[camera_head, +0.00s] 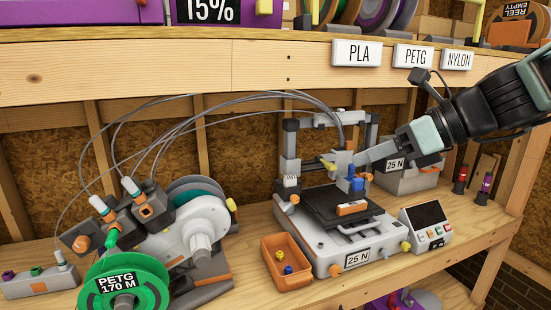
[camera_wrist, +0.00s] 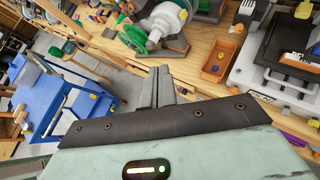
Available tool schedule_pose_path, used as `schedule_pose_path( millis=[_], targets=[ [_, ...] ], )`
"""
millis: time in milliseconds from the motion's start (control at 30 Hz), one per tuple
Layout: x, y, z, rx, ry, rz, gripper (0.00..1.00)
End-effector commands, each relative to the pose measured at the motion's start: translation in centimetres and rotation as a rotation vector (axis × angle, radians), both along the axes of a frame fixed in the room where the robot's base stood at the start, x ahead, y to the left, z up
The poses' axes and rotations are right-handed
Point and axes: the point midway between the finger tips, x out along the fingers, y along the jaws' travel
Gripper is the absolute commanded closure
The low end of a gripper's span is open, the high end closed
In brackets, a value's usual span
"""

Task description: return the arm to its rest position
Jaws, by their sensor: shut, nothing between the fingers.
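My arm reaches in from the right in the head view, dark with pale green parts. My gripper (camera_head: 362,159) is shut and empty. In that view its grey fingers overlap the upper part of the 3D printer (camera_head: 328,255), near the print head; I cannot tell how far apart they are. In the wrist view my gripper (camera_wrist: 163,72) shows as two grey fingers side by side with no gap, beyond the dark edge of the pale green palm.
An orange bin (camera_head: 285,270) stands left of the printer, a control box (camera_head: 425,228) right. A green PETG spool (camera_head: 125,285) is front left. A blue cart (camera_wrist: 75,115) stands off the bench.

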Motion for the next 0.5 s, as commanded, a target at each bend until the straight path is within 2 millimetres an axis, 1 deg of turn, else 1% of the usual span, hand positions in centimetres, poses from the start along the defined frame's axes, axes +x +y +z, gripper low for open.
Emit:
schedule_pose_path(
  millis=[33,67,100,167,200,267,300,333,367,400,500],
  targets=[
    [-2.5,1.8,-2.8,-0.123,-0.066,0.160,1.00],
    [-4.0,2.6,-4.3,-0.198,-0.116,0.266,1.00],
    [-6.0,3.4,-6.2,-0.295,-0.187,0.415,1.00],
    [-9.2,4.2,-9.1,-0.433,-0.307,0.662,1.00],
    [-11.2,4.5,-10.8,-0.513,-0.392,0.835,1.00],
    [-14.0,4.5,-13.2,-0.616,-0.525,1.103,1.00],
    [-15.7,4.3,-14.7,-0.671,-0.616,1.282,1.00],
    [-16.8,4.1,-15.7,-0.705,-0.684,1.418,1.00],
    [-17.8,3.9,-16.5,-0.735,-0.752,1.548,1.00],
    [-19.0,3.5,-17.5,-0.761,-0.838,1.716,1.00],
    [-21.1,2.5,-19.4,-0.789,-1.027,2.075,1.00]
  ],
)
